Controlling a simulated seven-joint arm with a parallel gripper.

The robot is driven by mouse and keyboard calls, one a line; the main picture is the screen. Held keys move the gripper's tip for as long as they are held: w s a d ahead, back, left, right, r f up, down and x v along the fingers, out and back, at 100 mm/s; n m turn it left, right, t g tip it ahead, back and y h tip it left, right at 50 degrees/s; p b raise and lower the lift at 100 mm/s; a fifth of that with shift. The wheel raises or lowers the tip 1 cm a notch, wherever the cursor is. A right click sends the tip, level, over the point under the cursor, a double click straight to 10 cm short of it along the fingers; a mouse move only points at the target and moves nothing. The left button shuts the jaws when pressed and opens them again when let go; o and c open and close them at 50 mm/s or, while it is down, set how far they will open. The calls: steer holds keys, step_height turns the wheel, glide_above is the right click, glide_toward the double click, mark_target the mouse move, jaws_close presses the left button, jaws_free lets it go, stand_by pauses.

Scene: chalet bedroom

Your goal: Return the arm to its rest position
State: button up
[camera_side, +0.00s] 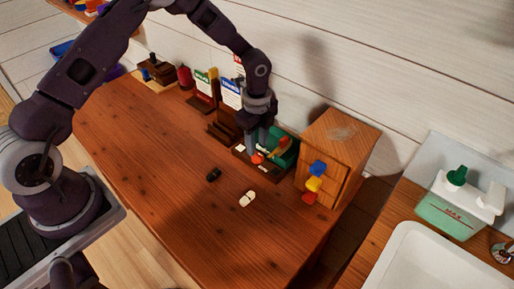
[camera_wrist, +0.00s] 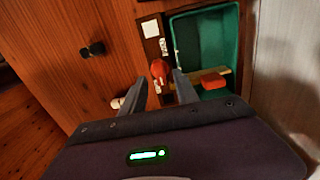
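My gripper (camera_side: 258,144) hangs over the back right of the wooden desk, pointing down, with my arm stretched across from the left. In the wrist view my gripper (camera_wrist: 156,88) has its two fingers apart with a gap between them. A red-orange object (camera_wrist: 160,69) lies just beyond the fingertips, in line with the gap. It also shows right under the gripper in the side view (camera_side: 257,158). I see nothing held between the fingers.
A green open box (camera_wrist: 206,14) stands right of the fingers, holding a red block (camera_wrist: 213,80). A wooden cabinet (camera_side: 343,128) with coloured knobs is close right. The desk's front left (camera_side: 150,160) is clear.

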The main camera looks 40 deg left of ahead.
step_height(320, 180, up, 4)
steer(key=shift+r, duration=0.1)
steer(key=shift+r, duration=0.4)
steer(key=s+a+r+n+t+y, duration=0.1)
steer(key=s+r+n, duration=0.35)
steer(key=r, duration=0.55)
steer(key=s+a+r+n+t+y, duration=0.1)
steer(key=s+a+r+n, duration=0.15)
steer(key=s+r, duration=0.5)
steer(key=s+r+n+t+h, duration=0.1)
steer(key=s+r+n, duration=0.2)
steer(key=s+n, duration=0.2)
steer(key=s+d+r+n+t+h, duration=0.1)
steer(key=s+r+n, duration=0.3)
steer(key=s, duration=0.8)
steer(key=shift+s+n+t, duration=0.2)
steer(key=shift+n+t, duration=0.6)
steer(key=shift+n, duration=0.3)
